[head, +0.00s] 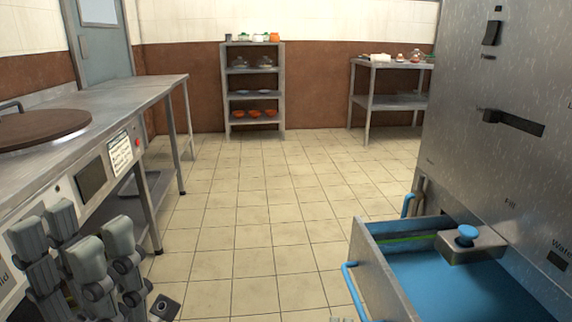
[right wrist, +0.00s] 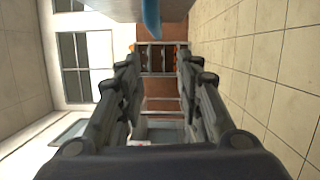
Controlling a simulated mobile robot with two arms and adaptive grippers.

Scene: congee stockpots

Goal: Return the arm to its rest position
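My left gripper (head: 74,238) stands at the lower left of the head view, its fingers pointing up in front of the steel counter unit. Its fingers are spread, and I see nothing held between them. My right gripper (right wrist: 157,68) shows in the right wrist view with its two fingers apart and nothing between them. The far shelf and the floor show past its fingers. I cannot make out the right gripper in the head view.
A steel counter (head: 137,90) with a round brown lid (head: 42,128) runs along the left. At right, a steel cabinet (head: 500,150) has an open basin with a blue interior (head: 440,290). A shelf rack (head: 254,95) and side table (head: 385,102) stand far back. The tiled floor (head: 250,215) between is clear.

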